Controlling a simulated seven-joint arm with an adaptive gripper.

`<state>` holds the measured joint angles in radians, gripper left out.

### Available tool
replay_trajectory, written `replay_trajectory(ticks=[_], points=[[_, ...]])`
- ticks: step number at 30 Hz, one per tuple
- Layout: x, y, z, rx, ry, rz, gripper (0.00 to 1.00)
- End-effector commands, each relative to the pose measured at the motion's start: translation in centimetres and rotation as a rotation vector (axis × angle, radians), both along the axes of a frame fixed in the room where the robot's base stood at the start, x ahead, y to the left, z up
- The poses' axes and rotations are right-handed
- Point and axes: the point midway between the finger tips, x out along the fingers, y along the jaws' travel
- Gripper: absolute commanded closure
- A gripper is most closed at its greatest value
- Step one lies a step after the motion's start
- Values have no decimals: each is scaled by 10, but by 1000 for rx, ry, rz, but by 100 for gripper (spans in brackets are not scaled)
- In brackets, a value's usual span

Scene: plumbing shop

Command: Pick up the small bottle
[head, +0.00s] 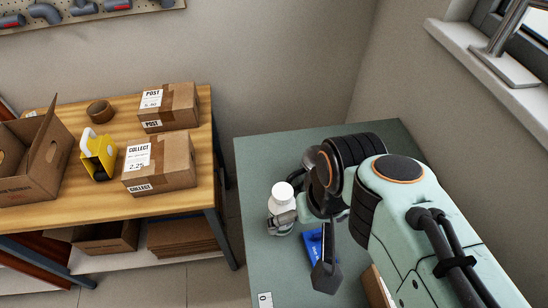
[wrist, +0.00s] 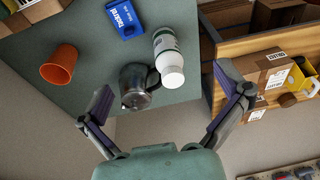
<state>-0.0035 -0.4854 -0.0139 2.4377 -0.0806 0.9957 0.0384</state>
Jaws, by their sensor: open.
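The small bottle (wrist: 166,48) is white with a green-edged label and a wide white cap. It stands on the grey-green table, its cap towards the camera in the wrist view. In the head view its white top (head: 283,191) shows left of my gripper, with its lower part partly covered. My gripper (wrist: 165,88) is open and empty. In the wrist view its fingers are spread wide, one on each side of the bottle and the dark metal mug (wrist: 136,86). The mug is right beside the bottle; I cannot tell whether they touch.
A blue box (wrist: 125,18) lies near the bottle, and an orange cup (wrist: 60,63) stands farther off on the table (head: 258,160). A wooden bench (head: 85,185) on the left holds cardboard boxes (head: 160,163) and a yellow item (head: 98,153). Walls bound the table's far side.

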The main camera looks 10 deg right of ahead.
Motion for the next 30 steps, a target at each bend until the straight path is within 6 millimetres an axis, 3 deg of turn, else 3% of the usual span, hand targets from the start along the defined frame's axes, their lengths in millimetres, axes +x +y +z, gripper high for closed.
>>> replay_trajectory(ticks=[5, 7, 10, 15, 30], points=[[80, -1, -6, -21, -24, -49, 1], [106, 0, -20, -31, -6, -58, 1], [130, 3, -48, -45, 49, -57, 1], [134, 8, -88, -57, 161, -40, 1], [129, 9, -158, -60, 197, -33, 1]])
